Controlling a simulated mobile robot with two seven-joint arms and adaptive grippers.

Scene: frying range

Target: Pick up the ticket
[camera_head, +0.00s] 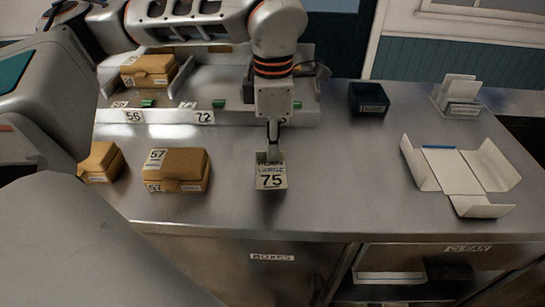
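A small white ticket (271,180) reading "LARGE 75" shows at the middle of the steel counter. Small pale raised edges show just behind its top. My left gripper (272,152) points straight down, with its fingertips right at the ticket's upper edge. I see its dark fingers nearly edge-on, so whether they are open or shut on the ticket is not clear. The fingertips are partly hidden there. My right gripper is not in view.
Tan boxes (177,170) stand left on the counter (330,200), one marked 57. A divided rack (235,118) with labels 56 and 72 runs behind. A black bin (369,99), a card holder (457,98) and an unfolded white carton (455,172) are at right.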

